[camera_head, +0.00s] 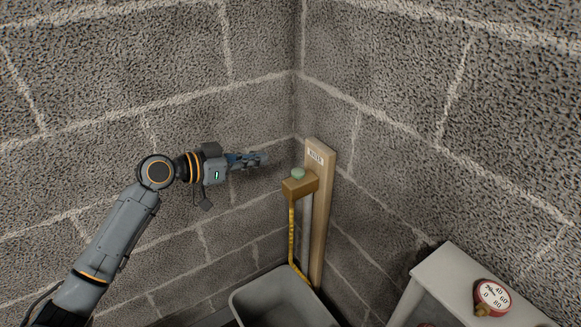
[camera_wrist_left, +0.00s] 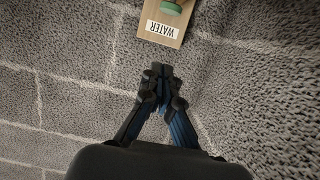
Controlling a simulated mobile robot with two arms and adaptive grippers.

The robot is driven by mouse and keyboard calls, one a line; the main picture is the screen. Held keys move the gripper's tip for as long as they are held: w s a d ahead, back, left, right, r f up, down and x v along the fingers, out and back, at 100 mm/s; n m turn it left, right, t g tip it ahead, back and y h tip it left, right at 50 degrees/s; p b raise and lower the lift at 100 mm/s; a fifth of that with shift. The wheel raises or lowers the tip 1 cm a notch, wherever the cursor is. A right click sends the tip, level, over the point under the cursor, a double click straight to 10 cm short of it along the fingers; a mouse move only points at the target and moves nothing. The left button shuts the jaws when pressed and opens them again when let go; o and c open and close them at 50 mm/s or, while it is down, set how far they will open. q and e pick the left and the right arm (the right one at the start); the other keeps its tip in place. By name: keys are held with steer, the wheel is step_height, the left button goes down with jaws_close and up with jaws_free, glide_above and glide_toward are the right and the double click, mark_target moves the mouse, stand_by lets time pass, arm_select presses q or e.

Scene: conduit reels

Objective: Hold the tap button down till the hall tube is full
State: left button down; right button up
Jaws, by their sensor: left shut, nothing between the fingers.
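A green tap button (camera_head: 299,173) sits on top of a tan box (camera_head: 299,188) fixed to a wooden post. It also shows at the top edge of the left wrist view (camera_wrist_left: 172,8). My left gripper (camera_head: 262,158) is shut and empty, to the left of the button and apart from it. In the left wrist view its fingertips (camera_wrist_left: 160,72) are together below the WATER label (camera_wrist_left: 162,30). A yellow tube (camera_head: 291,235) with dark marks runs down from the box. I cannot tell whether it is the hall tube or how full it is. My right gripper is out of view.
The wooden post (camera_head: 321,215) stands in the corner between two block walls. A grey basin (camera_head: 280,297) lies below the box. A white table (camera_head: 462,270) at the lower right holds a red-rimmed dial (camera_head: 492,296). The air around my left gripper is clear.

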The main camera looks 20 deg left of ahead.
arm_select(q)
steer(key=p, duration=0.3)
glide_above(298, 173)
steer(key=s+a, duration=0.1)
steer(key=a, duration=0.1)
steer(key=shift+d+f, duration=0.1)
steer(key=shift+f, duration=0.85)
step_height(298, 173, down, 4)
steer(key=shift+r+p, duration=0.2)
steer(key=shift+p, duration=0.3)
steer(key=shift+f, duration=0.45)
